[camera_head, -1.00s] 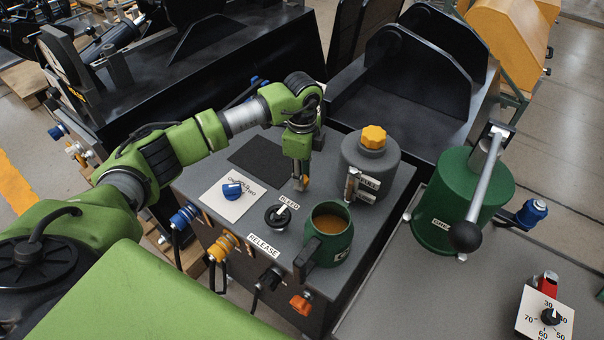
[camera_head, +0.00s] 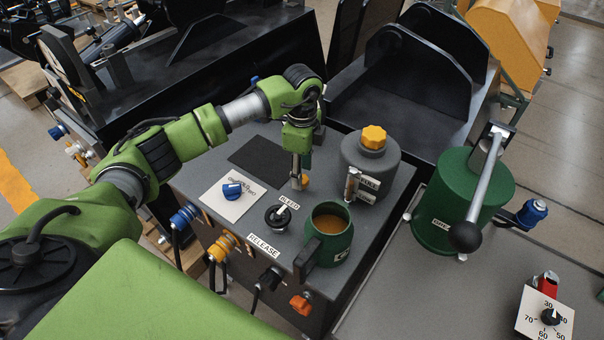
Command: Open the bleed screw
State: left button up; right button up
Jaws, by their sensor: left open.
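The bleed screw (camera_head: 278,215) is a round black knob with a light pointer, on top of the dark grey box. The BLEED label (camera_head: 289,202) lies just behind it. My left gripper (camera_head: 298,184) is open and points down, behind and a little right of the knob. It is apart from the knob. A small orange part (camera_head: 304,181) shows at its fingertips; I cannot tell if they touch it. My right gripper is not in view.
A green mug (camera_head: 330,228) of brown liquid stands right of the knob. A grey container (camera_head: 370,165) with a yellow cap stands behind. A blue knob (camera_head: 232,189) on a white plate lies left. A green cylinder (camera_head: 445,195) with a lever stands at the right.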

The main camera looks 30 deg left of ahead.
pick_arm(q)
notch_tip(320, 180, up, 10)
jog(key=shift+r, duration=0.2)
dwell(0.5)
